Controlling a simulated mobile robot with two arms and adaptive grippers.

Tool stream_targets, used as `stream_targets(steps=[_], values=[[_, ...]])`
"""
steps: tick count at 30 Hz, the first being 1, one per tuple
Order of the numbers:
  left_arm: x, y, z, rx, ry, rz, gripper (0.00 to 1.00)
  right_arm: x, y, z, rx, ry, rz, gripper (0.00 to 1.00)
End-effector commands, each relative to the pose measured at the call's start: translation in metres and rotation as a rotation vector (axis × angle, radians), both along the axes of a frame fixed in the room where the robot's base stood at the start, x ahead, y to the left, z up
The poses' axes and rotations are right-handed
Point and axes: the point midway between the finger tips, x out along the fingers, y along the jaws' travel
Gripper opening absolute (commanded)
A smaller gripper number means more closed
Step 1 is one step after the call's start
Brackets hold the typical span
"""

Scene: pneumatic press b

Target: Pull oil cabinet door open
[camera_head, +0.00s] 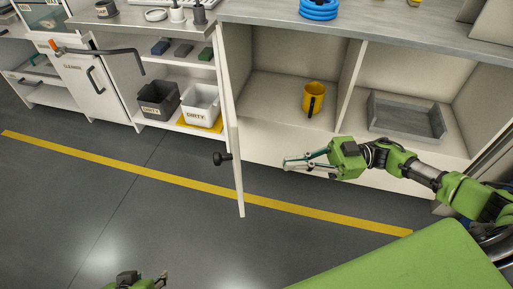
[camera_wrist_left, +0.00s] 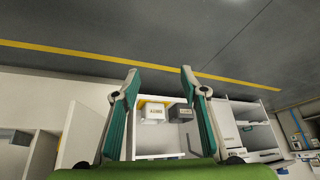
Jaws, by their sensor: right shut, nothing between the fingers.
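The white cabinet door (camera_head: 233,130) stands swung open, nearly edge-on, with a black knob (camera_head: 222,158) on its left face. Behind it the cabinet shows a yellow jug (camera_head: 314,97) on its left shelf. My right gripper (camera_head: 286,164) is shut and empty, in front of the cabinet and to the right of the door, apart from it. My left gripper (camera_head: 142,281) is only partly seen at the bottom edge, far from the door. In the left wrist view its fingers (camera_wrist_left: 157,78) are spread open with nothing between them.
A grey tray (camera_head: 405,118) lies in the cabinet's right compartment. Left of the door, a dark bin (camera_head: 158,100) and a white bin (camera_head: 200,104) stand on a low shelf. The floor by the yellow line (camera_head: 110,165) is clear.

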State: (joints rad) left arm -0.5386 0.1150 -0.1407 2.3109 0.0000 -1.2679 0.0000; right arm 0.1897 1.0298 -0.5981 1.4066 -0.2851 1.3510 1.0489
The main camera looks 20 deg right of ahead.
Motion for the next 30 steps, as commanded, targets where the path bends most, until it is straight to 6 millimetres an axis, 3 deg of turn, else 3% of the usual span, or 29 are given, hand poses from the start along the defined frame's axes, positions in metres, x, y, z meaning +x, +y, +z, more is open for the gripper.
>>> stream_targets(steps=[1, 3, 8, 11, 24, 30], values=[[-0.016, 0.005, 0.000, 0.014, 0.066, 0.005, 0.40, 0.004, -0.017, 0.005, -0.039, 0.027, -0.008, 0.00], [-0.034, 0.010, -0.006, 0.029, 0.138, 0.011, 0.40, 0.007, -0.033, 0.005, -0.073, 0.060, -0.016, 0.00], [-0.050, 0.015, -0.012, 0.041, 0.205, 0.017, 0.40, 0.009, -0.043, 0.003, -0.103, 0.091, -0.022, 0.00], [-0.050, 0.015, -0.014, 0.042, 0.206, 0.016, 0.40, 0.010, -0.033, 0.003, -0.101, 0.091, -0.020, 0.00], [-0.049, 0.015, -0.015, 0.041, 0.203, 0.016, 0.40, 0.024, 0.056, 0.003, -0.098, 0.086, -0.020, 0.00], [-0.049, 0.015, -0.011, 0.041, 0.201, 0.017, 0.40, 0.029, 0.083, 0.003, -0.099, 0.087, -0.021, 0.00]])
